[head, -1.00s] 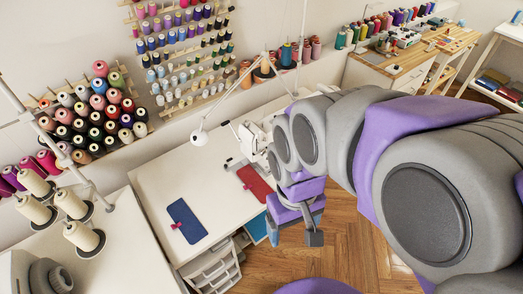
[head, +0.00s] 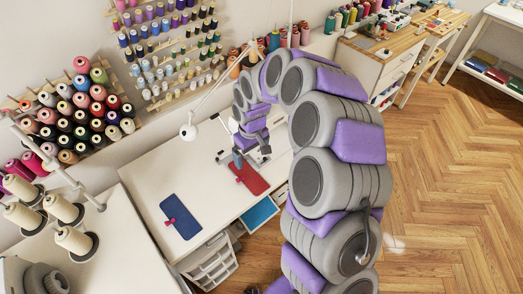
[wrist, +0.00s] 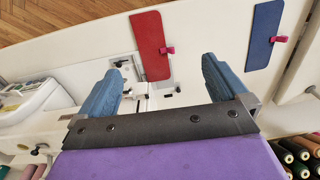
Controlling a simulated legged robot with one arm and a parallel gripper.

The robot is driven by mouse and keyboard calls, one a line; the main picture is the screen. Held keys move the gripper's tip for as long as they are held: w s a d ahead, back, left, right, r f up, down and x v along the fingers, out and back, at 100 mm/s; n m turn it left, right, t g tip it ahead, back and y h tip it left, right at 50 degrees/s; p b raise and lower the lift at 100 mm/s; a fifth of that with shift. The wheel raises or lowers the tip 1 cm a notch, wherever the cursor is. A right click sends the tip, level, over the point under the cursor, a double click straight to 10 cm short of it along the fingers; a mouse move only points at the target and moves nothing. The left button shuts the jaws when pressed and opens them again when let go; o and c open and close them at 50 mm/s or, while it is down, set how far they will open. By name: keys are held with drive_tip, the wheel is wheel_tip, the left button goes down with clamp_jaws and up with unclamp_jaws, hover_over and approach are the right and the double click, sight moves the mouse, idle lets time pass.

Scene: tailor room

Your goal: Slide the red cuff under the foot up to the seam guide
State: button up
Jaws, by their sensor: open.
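The red cuff (wrist: 150,45) lies flat on the white table, with a pink clip (wrist: 167,50) on its long edge. It also shows in the head view (head: 252,181), partly hidden by my gripper. My gripper (wrist: 158,80) is open and empty, its blue fingers either side of the cuff's near end in the wrist view; I cannot tell its height above the table. The white sewing machine (wrist: 35,110) is at the left there, with a metal plate (wrist: 121,70) beside the cuff. I cannot clearly make out the foot or seam guide.
A blue cuff (head: 182,217) with a pink clip lies apart on the table (head: 145,180). White drawers (head: 210,262) and an open blue drawer (head: 259,215) are at the table's front. A lamp (head: 189,131) stands behind. The table around the blue cuff is clear.

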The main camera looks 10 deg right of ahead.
sight(255, 183)
drive_tip(key=f+b, duration=0.1)
drive_tip(key=f, duration=0.6)
drive_tip(key=w+f+b, duration=0.1)
drive_tip(key=f, duration=0.6)
drive_tip(key=w+d+f+b, duration=0.1)
drive_tip(key=f, duration=0.6)
drive_tip(key=shift+w+d, duration=0.1)
drive_tip(key=shift+w, duration=0.15)
drive_tip(key=shift+r, duration=0.1)
drive_tip(key=c, duration=0.9)
